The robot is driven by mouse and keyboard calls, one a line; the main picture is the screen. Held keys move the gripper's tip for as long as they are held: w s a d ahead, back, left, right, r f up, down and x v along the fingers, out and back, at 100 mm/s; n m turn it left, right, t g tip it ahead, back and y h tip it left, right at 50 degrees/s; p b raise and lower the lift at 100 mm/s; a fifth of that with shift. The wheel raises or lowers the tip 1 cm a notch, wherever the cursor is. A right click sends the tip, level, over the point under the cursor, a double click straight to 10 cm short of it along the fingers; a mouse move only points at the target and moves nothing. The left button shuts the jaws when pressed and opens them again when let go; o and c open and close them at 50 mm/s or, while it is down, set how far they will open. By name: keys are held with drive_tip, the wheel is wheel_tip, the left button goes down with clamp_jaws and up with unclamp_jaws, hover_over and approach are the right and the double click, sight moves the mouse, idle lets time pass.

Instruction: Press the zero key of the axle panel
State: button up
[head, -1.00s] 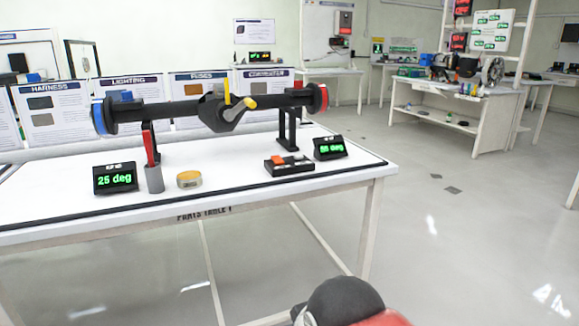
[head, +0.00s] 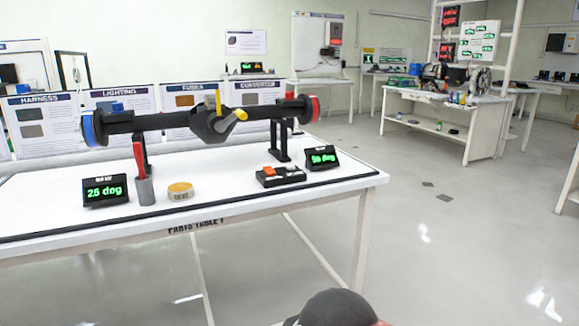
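The axle (head: 170,121) rests on black stands on the white parts table (head: 225,204), with a blue end at the left and a red end at the right. A small black key panel (head: 280,177) with an orange key and pale keys lies flat near the table's right front; its key markings are too small to read. A display (head: 322,158) with green digits stands just right of it. Another display (head: 105,191) at the left reads about 25 deg. A dark rounded part of my arm (head: 335,308) shows at the bottom edge. My gripper is not in view.
A grey cup (head: 146,191) with a red-handled tool and a yellow round tin (head: 180,191) stand near the table's front edge. Open floor (head: 450,240) lies to the right. A second workbench (head: 440,108) with parts stands farther back.

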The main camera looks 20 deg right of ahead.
clamp_jaws()
idle(1.4)
